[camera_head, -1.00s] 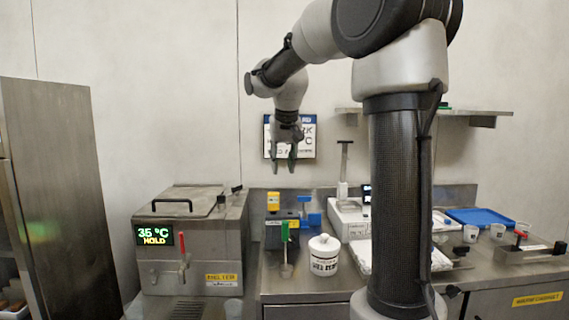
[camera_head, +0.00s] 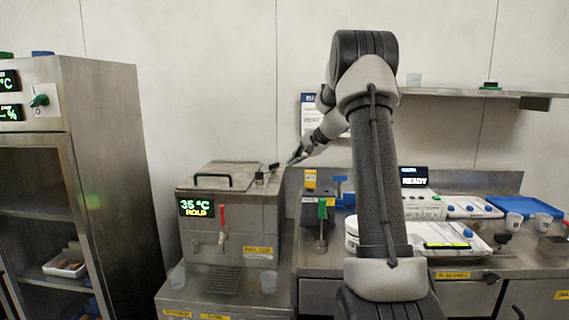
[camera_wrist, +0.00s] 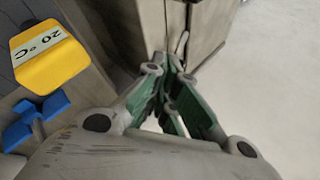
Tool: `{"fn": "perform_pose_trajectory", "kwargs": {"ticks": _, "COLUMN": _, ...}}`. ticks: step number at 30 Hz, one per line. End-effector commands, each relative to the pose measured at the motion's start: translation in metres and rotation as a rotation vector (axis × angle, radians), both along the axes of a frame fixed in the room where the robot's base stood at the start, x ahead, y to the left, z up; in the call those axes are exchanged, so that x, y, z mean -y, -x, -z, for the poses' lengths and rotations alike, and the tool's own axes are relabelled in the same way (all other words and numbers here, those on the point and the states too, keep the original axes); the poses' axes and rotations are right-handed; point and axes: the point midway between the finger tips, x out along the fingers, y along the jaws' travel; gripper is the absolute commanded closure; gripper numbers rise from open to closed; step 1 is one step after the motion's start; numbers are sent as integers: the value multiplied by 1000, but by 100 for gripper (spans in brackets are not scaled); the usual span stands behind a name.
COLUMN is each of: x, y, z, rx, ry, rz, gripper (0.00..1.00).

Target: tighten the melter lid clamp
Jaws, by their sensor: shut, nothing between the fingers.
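The melter (camera_head: 228,235) is a steel box at the left of the head view, with a "35 °C HOLD" display and a red-handled tap. Its lid (camera_head: 215,172) lies closed and has a black handle. Small dark fittings (camera_head: 260,178) sit at the lid's right edge; I cannot tell which is the clamp. My gripper (camera_head: 291,162) is just right of them, pointing left toward the melter, shut and empty. In the wrist view, its green-padded fingers (camera_wrist: 172,95) point toward brownish metal surfaces and a thin rod (camera_wrist: 183,42). Contact cannot be told.
A yellow "20 °C" block (camera_wrist: 48,55) and a blue knob (camera_wrist: 35,120) are close on the left of the wrist view. A tall open cabinet (camera_head: 105,150) stands left of the melter; a wall shelf (camera_head: 465,93) is at right.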

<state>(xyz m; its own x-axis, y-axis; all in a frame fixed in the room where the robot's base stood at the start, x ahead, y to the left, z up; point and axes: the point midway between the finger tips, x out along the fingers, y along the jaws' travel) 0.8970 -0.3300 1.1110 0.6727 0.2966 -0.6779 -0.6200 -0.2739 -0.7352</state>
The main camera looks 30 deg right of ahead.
Motion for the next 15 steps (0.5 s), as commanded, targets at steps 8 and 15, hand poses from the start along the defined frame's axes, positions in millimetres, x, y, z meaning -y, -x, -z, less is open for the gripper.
{"fn": "perform_pose_trajectory", "kwargs": {"ticks": 8, "x": -20, "y": -39, "z": 41, "rx": -4, "ry": -1, "rz": -4, "gripper": 100}}
{"fn": "perform_pose_trajectory", "kwargs": {"ticks": 15, "x": -34, "y": -73, "z": 56, "rx": -1, "ry": 1, "rz": -5, "gripper": 100}}
